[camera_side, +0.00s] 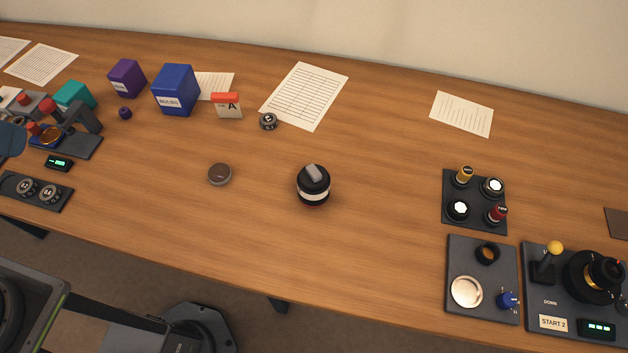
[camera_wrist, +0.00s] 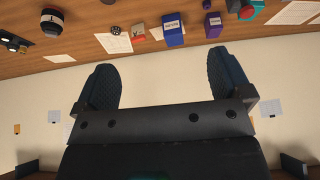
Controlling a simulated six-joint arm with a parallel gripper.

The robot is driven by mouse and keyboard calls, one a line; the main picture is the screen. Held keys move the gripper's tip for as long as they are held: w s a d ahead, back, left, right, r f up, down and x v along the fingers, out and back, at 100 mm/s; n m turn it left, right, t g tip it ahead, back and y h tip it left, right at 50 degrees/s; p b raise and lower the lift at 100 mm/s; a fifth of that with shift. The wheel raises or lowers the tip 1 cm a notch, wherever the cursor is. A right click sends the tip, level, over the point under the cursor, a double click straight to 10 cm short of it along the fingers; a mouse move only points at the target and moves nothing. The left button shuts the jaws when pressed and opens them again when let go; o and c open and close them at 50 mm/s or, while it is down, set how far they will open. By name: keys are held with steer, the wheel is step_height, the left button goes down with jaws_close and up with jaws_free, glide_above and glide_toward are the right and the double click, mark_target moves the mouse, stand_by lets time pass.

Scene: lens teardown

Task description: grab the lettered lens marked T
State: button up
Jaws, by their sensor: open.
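A small dark round piece with a light mark on top (camera_side: 268,121) stands near the A card. A low grey-brown round piece (camera_side: 220,174) lies alone mid-table. Two dark round pieces with light marks, one left (camera_side: 25,188) and one right (camera_side: 49,194), sit in a dark tray at the left. My gripper (camera_wrist: 160,62) is open and empty in the wrist view, its fingers apart against the wall. A dark blue part at the side view's left edge may belong to it.
A black cylinder with a white band (camera_side: 314,187) stands mid-table. Blue (camera_side: 176,90) and purple (camera_side: 127,78) boxes and an A card (camera_side: 227,106) stand at the back left. Dark panels with knobs (camera_side: 482,308) fill the right. Bare wood lies between.

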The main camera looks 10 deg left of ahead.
steer(key=w+d+r+m+g, duration=0.1)
steer(key=w+d+r+m, duration=0.2)
steer(key=w, duration=0.2)
steer(key=m+g, duration=0.5)
steer(key=m, duration=1)
glide_above(313, 170)
step_height(313, 170, down, 15)
step_height(313, 170, down, 9)
steer(key=shift+r, duration=0.1)
steer(key=shift+f, duration=2.9)
steer(key=shift+c, duration=0.3)
